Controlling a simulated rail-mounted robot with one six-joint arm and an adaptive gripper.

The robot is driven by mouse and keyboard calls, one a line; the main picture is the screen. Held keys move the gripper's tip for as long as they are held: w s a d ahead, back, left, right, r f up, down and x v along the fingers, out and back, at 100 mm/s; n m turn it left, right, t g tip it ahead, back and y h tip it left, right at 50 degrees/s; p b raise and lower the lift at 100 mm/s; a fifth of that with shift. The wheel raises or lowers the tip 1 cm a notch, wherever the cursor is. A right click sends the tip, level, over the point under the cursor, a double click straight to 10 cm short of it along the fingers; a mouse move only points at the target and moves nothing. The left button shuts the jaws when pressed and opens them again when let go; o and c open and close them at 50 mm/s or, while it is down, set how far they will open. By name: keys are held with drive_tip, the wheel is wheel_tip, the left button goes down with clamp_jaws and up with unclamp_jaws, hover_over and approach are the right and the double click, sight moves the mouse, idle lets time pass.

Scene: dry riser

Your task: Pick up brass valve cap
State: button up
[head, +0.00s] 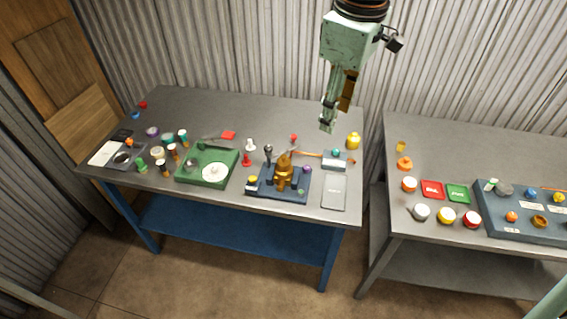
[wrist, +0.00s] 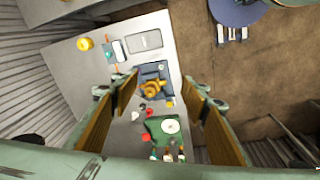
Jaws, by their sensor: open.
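My gripper (head: 328,122) hangs high above the right part of the left table. In the wrist view my gripper (wrist: 160,78) has its two fingers wide apart with nothing between them. A brass valve body (head: 284,174) stands on a dark blue base (head: 264,188) on the left table; it also shows in the wrist view (wrist: 163,91), well below the fingers. I cannot tell whether a cap is on it. On the right table are a small brass-yellow cup (head: 401,146) and a brass ring-like piece (head: 540,221); I cannot tell which thing is the brass valve cap.
A green tray (head: 190,178) with a white disc and several small bottles lie left of the base. A grey plate (head: 334,192) and a yellow round object (head: 353,141) lie to its right. The right table holds red and green signs and several coloured caps. A gap separates the tables.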

drive_tip(key=w+a+f+n+p, duration=0.3)
drive_tip(key=w+a+f+n, duration=0.15)
drive_tip(key=w+f, duration=0.35)
drive_tip(key=n+g+p, duration=0.2)
drive_tip(key=n+p, duration=0.2)
hover_over(286, 158)
wheel_tip(286, 158, down, 10)
drive_tip(key=shift+w+f, duration=0.15)
drive_tip(key=shift+w, duration=0.2)
drive_tip(key=shift+f, duration=0.15)
drive_tip(key=shift+f, duration=4.15)
drive_tip(key=shift+f, duration=0.15)
drive_tip(key=shift+f+p, duration=0.8)
drive_tip(key=shift+f, duration=1.65)
